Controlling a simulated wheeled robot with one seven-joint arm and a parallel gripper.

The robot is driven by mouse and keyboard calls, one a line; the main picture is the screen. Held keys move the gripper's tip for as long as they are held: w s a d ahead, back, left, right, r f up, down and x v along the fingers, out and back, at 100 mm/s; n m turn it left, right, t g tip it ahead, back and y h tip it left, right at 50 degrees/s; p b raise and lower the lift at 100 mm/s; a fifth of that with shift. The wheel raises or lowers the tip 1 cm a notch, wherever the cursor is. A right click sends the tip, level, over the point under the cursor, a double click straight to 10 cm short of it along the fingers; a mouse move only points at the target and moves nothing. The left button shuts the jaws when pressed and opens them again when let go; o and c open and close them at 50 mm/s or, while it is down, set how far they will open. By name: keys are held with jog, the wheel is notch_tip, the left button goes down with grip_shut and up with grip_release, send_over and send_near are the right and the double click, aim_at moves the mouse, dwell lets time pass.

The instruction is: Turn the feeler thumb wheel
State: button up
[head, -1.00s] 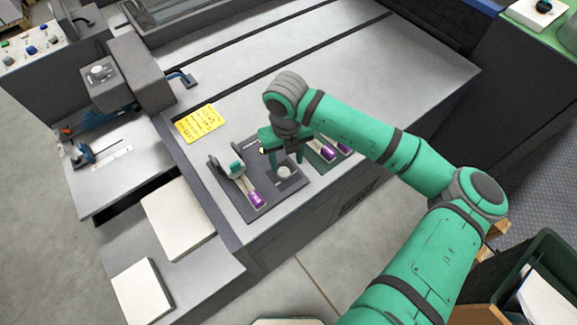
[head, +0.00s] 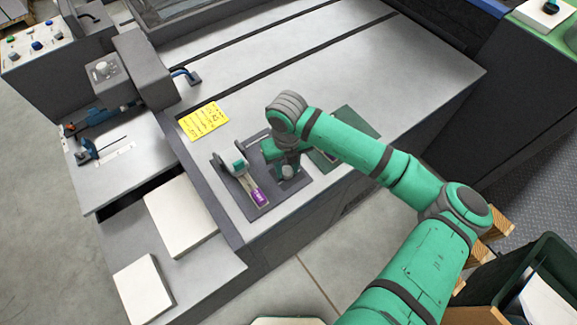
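A dark grey plate (head: 238,201) lies on the table near its front edge, carrying a unit with a purple ink window (head: 259,196) and a teal part (head: 241,166). A small pale round knob (head: 287,171) shows on the plate's right part; I cannot tell whether it is the feeler thumb wheel. My gripper (head: 286,167) points down right at this knob. The wrist and arm hide most of the fingers, so contact and finger opening are unclear. A blue device with a thin rod (head: 88,152) stands on the lower left shelf.
A dark green plate (head: 359,122) lies partly behind my arm. A yellow note (head: 203,121) lies behind the grey plate. White paper stacks (head: 181,216) stand front left. The table's back and right are clear apart from dark slots.

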aim_at(287, 170)
jog(key=shift+w, duration=0.2)
jog(key=shift+m, duration=0.6)
jog(key=shift+s+m, duration=0.1)
jog(key=shift+m, duration=1.4)
jog(key=o, duration=1.1)
jog(key=shift+c, duration=0.2)
notch_tip(287, 170, up, 11)
jog(key=shift+f, duration=0.1)
